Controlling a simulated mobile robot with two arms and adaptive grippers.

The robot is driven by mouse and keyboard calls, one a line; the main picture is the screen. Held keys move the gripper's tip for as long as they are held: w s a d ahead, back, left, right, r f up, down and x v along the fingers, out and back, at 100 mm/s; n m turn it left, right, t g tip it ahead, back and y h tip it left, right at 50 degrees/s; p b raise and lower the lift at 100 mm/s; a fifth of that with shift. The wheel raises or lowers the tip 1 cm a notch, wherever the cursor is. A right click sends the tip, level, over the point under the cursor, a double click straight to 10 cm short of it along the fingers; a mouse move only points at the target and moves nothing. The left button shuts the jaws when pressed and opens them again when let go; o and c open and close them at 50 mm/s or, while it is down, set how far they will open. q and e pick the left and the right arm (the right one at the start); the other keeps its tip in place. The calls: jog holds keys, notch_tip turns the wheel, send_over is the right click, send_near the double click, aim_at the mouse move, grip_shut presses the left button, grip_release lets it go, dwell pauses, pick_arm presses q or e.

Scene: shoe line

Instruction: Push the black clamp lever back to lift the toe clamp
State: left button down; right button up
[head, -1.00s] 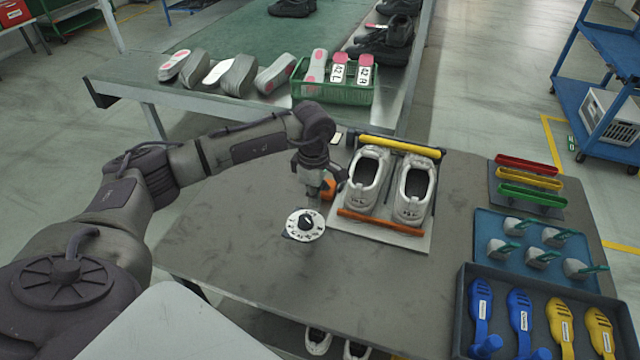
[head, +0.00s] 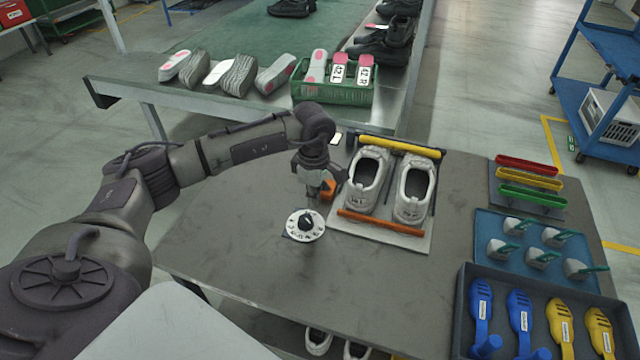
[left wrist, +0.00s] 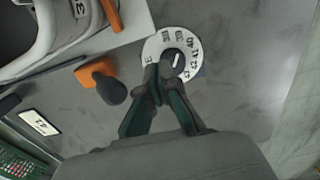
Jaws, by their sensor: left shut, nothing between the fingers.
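The black clamp lever's rounded end (left wrist: 112,90) sticks out from an orange block (left wrist: 97,72) beside the shoe jig in the left wrist view. In the head view the orange block (head: 329,189) shows just right of my left gripper (head: 314,194), which partly hides that area. My left gripper's fingers (left wrist: 152,82) are shut and empty. In the left wrist view they appear beside the lever, with a gap between. The yellow toe clamp bar (head: 399,146) lies across the toe end of two grey-white shoes (head: 413,190) on the jig. My right gripper is out of view.
A white numbered dial (head: 305,225) sits in front of my left gripper. An orange bar (head: 380,222) crosses the jig's near side. The table's left front is clear.

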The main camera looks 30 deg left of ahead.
pick_arm(q)
jog(key=shift+w+a+f+b, duration=0.1)
jog(key=shift+w+a+b, duration=0.05)
jog(key=shift+w+b, duration=0.35)
jog(key=shift+w+a+b, duration=0.1)
jog(key=shift+w+b, duration=0.2)
jog(key=shift+w, duration=0.3)
jog(key=shift+w+a+r+b, duration=0.15)
jog(key=shift+w+r+b, duration=0.05)
jog(key=shift+w+b, duration=0.2)
jog(key=shift+w+f, duration=0.1)
jog(key=shift+w, duration=0.15)
jog(key=shift+w+a+f+b, duration=0.1)
jog(key=shift+w+b, duration=0.25)
jog(key=shift+w, duration=0.15)
jog(key=shift+w+a+f+b, duration=0.1)
jog(key=shift+w+b, duration=0.2)
jog(key=shift+w, duration=0.15)
jog(key=shift+w+a+r+b, duration=0.2)
jog(key=shift+w+b, duration=0.2)
jog(key=shift+w, duration=0.35)
